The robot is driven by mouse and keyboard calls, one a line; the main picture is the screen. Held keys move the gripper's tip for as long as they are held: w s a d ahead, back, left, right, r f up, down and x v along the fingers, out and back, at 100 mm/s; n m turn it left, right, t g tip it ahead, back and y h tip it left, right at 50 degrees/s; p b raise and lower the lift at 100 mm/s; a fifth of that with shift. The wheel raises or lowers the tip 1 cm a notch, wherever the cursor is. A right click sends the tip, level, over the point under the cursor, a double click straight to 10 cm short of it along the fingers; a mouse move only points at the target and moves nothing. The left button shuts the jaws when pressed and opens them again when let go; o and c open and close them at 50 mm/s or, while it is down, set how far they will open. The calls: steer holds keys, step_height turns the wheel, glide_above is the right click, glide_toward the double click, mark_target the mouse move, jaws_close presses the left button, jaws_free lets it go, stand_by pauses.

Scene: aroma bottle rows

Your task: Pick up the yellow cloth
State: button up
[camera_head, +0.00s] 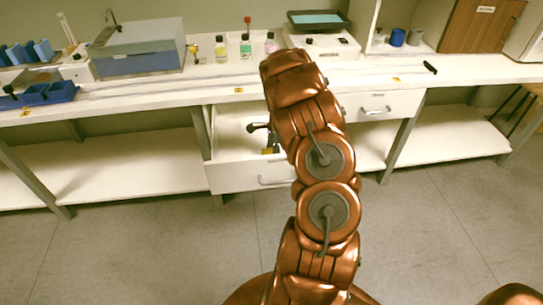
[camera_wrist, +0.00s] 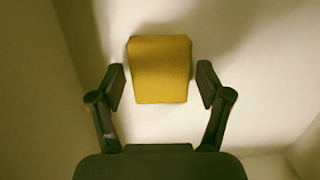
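The yellow cloth (camera_wrist: 160,70) shows in the wrist view as a folded, roughly square block on a pale surface. My gripper (camera_wrist: 161,86) is open, with one finger on each side of the cloth and a visible gap on both sides. In the head view, a small part of the yellow cloth (camera_head: 266,151) shows inside the open drawer (camera_head: 228,132), at the left edge of my arm. My gripper (camera_head: 270,138) is down in that drawer and mostly hidden behind my arm.
Drawer walls stand close on the left in the wrist view. The white bench (camera_head: 180,88) above carries a grey box-like device (camera_head: 140,50), several small bottles (camera_head: 246,48) and a scale (camera_head: 320,42). A blue rack (camera_head: 45,94) is at left. The floor is clear.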

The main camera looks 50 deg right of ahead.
steer(key=c, duration=0.8)
steer(key=shift+c, duration=0.2)
step_height(320, 180, up, 10)
steer(key=b, duration=0.1)
